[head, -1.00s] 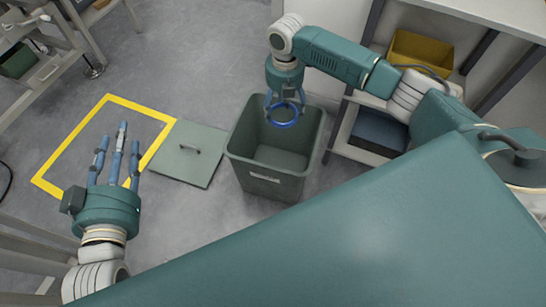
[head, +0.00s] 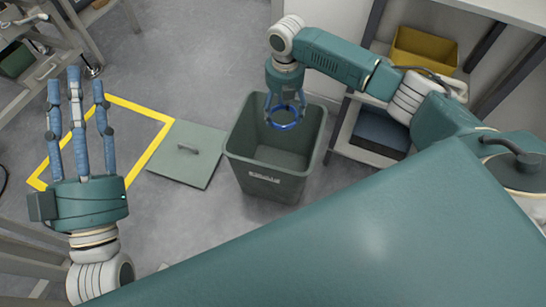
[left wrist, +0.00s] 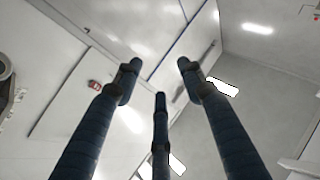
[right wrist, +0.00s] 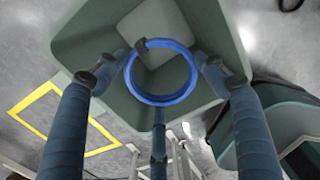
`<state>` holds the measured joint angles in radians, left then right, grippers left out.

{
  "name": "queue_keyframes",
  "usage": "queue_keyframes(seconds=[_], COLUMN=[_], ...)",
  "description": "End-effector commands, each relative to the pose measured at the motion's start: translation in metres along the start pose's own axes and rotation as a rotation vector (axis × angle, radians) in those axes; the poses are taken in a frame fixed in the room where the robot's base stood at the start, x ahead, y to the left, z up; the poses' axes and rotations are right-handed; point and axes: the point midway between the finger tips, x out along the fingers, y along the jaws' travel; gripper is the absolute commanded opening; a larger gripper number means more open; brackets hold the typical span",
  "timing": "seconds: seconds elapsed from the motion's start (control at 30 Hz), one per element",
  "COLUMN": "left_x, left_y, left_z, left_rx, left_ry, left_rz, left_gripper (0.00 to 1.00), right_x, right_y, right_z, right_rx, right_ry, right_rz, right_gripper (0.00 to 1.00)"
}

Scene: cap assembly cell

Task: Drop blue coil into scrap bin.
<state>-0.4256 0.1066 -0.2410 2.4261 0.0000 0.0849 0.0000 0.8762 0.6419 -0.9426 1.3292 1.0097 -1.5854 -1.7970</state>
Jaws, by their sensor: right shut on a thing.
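The blue coil (head: 284,124) is a ring held in my right gripper (head: 285,112), over the opening of the scrap bin (head: 272,183). The bin is a grey-green open box standing on the floor. In the right wrist view the coil (right wrist: 140,92) sits between the fingers of my right gripper (right wrist: 160,85), with the bin's wall (right wrist: 85,45) and floor behind it. My left gripper (head: 78,85) is open and empty, raised over the floor at the left. In the left wrist view its fingers (left wrist: 158,80) are spread with nothing between them.
A yellow floor outline (head: 152,150) surrounds clear floor. A shelf at right holds a yellow bin (head: 424,48) and a dark blue box (head: 382,130).

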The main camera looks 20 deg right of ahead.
Motion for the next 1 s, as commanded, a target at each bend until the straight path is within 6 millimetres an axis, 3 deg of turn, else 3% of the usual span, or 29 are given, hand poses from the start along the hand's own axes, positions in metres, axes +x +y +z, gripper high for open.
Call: queue_keyframes(seconds=[0.2, 0.5, 0.53, 0.6, 1.0], left_x=[-0.001, -0.001, -0.001, -0.001, 0.000], left_y=[0.001, 0.002, 0.002, 0.002, 0.001], left_z=[-0.012, -0.014, -0.014, -0.014, -0.014], left_rx=[-0.002, -0.003, -0.002, -0.002, -0.003], left_ry=[0.056, 0.062, 0.062, 0.062, 0.061], left_rz=[0.002, 0.003, 0.003, 0.003, 0.002], left_gripper=[0.40, 0.40, 0.40, 0.40, 0.40], right_x=[0.002, 0.002, 0.002, 0.002, -0.004], right_y=[0.000, 0.000, 0.000, 0.000, 0.000], right_z=[0.000, 0.000, 0.000, 0.000, 0.000], right_rx=[0.000, 0.000, 0.000, 0.000, 0.000], right_ry=[0.000, 0.000, 0.000, 0.000, -0.001], right_rz=[0.000, 0.000, 0.000, 0.000, 0.001], right_gripper=[0.45, 0.45, 0.76, 0.90, 0.92])
